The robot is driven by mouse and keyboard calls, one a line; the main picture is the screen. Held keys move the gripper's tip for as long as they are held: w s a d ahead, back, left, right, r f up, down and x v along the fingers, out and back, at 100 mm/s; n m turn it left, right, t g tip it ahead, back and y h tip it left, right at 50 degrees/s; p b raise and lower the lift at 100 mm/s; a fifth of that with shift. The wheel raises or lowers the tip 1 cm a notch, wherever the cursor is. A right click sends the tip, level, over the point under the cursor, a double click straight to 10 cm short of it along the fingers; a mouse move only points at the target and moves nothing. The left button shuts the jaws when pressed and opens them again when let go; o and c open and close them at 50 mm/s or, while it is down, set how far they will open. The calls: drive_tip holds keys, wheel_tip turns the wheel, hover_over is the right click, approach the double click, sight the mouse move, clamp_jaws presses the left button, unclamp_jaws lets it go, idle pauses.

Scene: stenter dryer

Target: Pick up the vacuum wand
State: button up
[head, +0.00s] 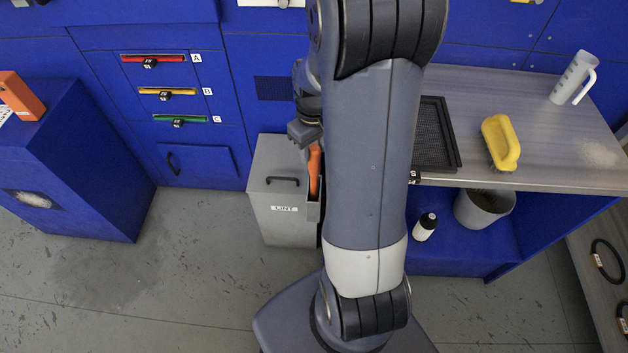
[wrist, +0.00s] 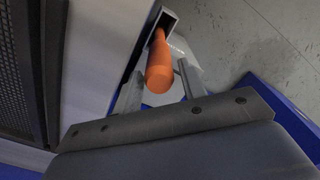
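The vacuum wand shows as an orange handle (head: 314,171) standing in a narrow grey holder (head: 313,211) on the side of the lint bin. In the wrist view the wand (wrist: 160,65) rises out of the holder's mouth (wrist: 169,20), with its rounded end towards me. My gripper (wrist: 158,88) is open, with one finger on each side of the wand's end and gaps visible. In the head view my gripper (head: 305,134) is just above the handle, partly hidden by my arm. The wand's lower part is hidden in the holder.
The grey lint bin (head: 277,190) stands against the blue machine. A bucket (head: 484,207) and bottle (head: 425,227) stand below. Floor at left is clear.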

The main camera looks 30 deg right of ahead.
wheel_tip(320, 180, down, 3)
drive_tip(key=shift+s+f, duration=0.1)
drive_tip(key=shift+s, duration=0.05)
drive_tip(key=c, duration=0.7)
